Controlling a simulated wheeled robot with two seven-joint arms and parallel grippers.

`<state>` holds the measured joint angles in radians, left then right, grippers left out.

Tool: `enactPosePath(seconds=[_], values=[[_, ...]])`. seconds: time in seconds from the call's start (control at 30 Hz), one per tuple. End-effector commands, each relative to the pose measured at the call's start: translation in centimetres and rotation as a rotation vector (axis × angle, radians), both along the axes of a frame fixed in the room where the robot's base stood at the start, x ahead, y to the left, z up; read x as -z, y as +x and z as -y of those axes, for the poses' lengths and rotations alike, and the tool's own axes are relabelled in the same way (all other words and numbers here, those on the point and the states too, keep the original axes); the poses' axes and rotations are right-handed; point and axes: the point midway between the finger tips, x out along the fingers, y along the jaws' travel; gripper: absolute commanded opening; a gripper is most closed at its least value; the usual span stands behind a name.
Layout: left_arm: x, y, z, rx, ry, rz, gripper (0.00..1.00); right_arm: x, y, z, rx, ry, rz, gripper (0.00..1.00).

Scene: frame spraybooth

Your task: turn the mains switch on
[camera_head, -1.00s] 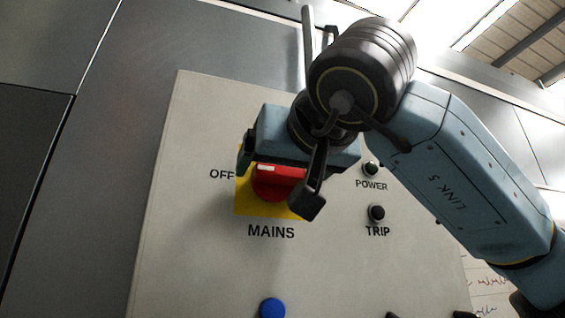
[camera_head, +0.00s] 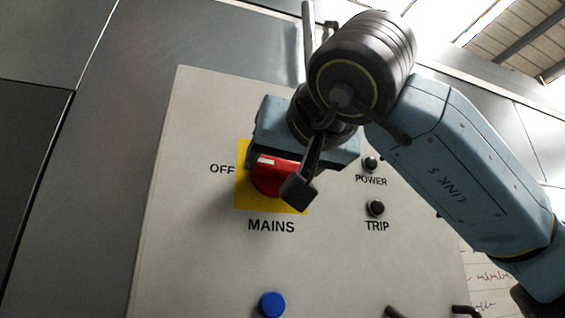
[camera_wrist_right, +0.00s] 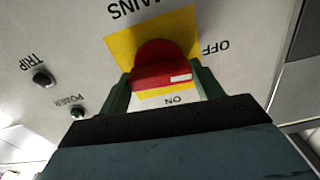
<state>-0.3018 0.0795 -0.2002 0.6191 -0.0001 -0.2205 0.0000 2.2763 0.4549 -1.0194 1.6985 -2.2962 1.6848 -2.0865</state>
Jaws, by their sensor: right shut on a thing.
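The mains switch is a red knob (camera_head: 272,181) on a yellow plate (camera_head: 243,199), with MAINS below and OFF at its left in the head view. My right gripper (camera_head: 277,168) covers the plate's top. In the right wrist view, upside down to the panel, the red knob (camera_wrist_right: 162,65) sits between the two green fingers of the right gripper (camera_wrist_right: 161,78), which is shut on it. The knob's white mark lies between the OFF and ON labels. ON shows only in the wrist view. My left gripper is out of view.
The grey panel (camera_head: 190,260) also bears a POWER lamp (camera_head: 370,164) and a TRIP lamp (camera_head: 376,208), both dark-looking, right of the switch. A blue button (camera_head: 271,304) is below. Dark handles (camera_head: 466,311) show at the lower right. The panel's left side is clear.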

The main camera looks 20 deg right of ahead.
Motion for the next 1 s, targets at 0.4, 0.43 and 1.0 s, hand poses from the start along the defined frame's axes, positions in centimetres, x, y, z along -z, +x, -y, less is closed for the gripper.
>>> enactPosePath(seconds=[0.4,0.43,1.0], values=[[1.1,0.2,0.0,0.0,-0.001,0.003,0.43,0.1,0.0,0.1,0.0,0.347,-0.011,0.43],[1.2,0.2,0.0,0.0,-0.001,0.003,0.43,0.1,0.0,0.1,0.0,0.375,-0.012,0.43],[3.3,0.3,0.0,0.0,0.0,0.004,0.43,0.2,0.0,0.2,0.001,0.917,-0.03,0.43]])
